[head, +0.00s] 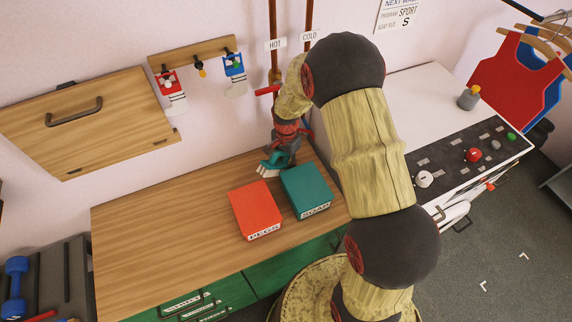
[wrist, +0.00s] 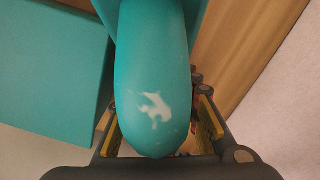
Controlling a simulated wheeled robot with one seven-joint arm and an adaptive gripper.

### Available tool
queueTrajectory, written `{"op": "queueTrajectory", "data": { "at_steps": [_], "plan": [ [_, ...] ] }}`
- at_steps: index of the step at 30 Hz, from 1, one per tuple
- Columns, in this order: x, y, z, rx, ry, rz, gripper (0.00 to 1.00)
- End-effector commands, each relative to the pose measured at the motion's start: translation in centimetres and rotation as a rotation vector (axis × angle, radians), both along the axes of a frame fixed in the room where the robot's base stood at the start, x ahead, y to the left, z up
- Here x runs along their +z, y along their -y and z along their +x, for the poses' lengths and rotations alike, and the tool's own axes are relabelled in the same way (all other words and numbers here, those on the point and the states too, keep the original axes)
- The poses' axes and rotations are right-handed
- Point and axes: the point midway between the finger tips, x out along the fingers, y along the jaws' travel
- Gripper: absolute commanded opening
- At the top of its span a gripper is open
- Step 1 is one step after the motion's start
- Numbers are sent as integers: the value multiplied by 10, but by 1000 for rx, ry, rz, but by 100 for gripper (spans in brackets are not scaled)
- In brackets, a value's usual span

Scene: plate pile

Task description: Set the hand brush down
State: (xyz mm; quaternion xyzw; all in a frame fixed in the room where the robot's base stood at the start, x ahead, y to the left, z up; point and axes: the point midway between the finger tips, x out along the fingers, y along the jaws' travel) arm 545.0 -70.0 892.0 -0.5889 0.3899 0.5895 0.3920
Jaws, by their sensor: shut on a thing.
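The hand brush (head: 270,164) is teal with pale bristles and shows at the back of the wooden worktop (head: 150,220), behind the boxes. In the wrist view its rounded teal handle (wrist: 152,85), with a white worn mark, runs between the fingers. My gripper (head: 284,155) is shut on the handle; its fingers (wrist: 160,130) also show in the wrist view on both sides of it. The bristles are at or just above the worktop; I cannot tell whether they touch. My arm covers part of the worktop's right end.
A red PEGS box (head: 255,209) and a teal SOAP box (head: 305,190) stand just in front of the brush. Copper pipes (head: 273,40) run down the wall behind. A white washing machine (head: 425,90) stands to the right. The worktop's left part is clear.

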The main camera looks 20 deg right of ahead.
Motion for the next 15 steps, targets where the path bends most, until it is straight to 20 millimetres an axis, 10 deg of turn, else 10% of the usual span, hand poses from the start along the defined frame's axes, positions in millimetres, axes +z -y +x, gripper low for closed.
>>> {"op": "queueTrajectory", "data": {
  "at_steps": [5, 6, 15],
  "plan": [
    [-3, 0, 0, 0, 0, 0, 0],
    [-3, 0, 0, 0, 0, 0, 34],
    [-2, 0, 0, 0, -1, 0, 50]
  ]
}}
